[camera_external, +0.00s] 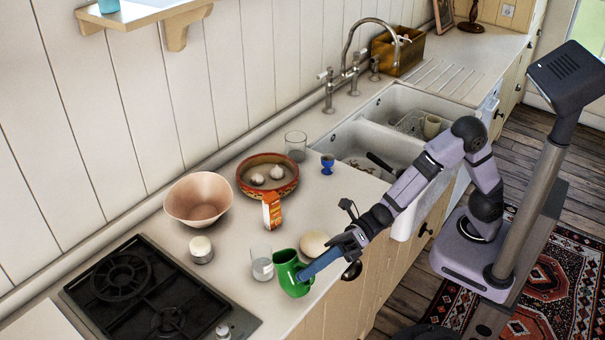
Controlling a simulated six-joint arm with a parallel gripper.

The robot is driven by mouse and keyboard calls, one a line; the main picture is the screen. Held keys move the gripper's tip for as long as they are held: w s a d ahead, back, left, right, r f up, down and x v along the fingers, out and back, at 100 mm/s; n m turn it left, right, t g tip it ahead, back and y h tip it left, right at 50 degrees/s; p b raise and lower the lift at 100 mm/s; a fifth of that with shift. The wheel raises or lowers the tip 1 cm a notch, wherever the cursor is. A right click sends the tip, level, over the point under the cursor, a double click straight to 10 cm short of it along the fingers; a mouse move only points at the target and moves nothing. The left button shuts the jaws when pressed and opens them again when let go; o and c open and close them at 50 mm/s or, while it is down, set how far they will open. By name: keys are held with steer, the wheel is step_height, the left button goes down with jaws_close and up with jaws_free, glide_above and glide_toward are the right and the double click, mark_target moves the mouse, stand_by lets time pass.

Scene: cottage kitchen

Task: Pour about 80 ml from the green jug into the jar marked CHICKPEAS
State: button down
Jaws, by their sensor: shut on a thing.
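The green jug (288,277) is at the counter's front edge, with its dark opening showing. My gripper (304,274) is shut on its right side, seemingly at the handle. I cannot tell whether the jug touches the counter or is slightly tilted. A clear glass vessel (262,265) with a greyish lower part stands just left of the jug. A small jar (201,251) with a whitish top stands further left, near the hob. Another clear glass (296,143) stands at the back by the sink. No CHICKPEAS marking is legible, so I cannot tell which is the marked jar.
A pale round thing (314,243) lies close behind the jug. An orange carton (271,211), a pink bowl (198,197), a terracotta dish (268,188) with garlic and a blue egg cup (327,165) stand further back. The hob (150,295) is left; the sink (370,143) is right.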

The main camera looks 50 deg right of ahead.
steer(key=s+f+n+b, duration=0.2)
steer(key=b, duration=0.4)
steer(key=s+f+n+b, duration=0.2)
steer(key=b, duration=0.5)
steer(key=shift+a+f+n+y, duration=0.1)
steer(key=shift+a+n+y, duration=0.05)
steer(key=shift+n+y, duration=0.2)
steer(key=shift+s+b, duration=0.1)
steer(key=shift+b, duration=0.45)
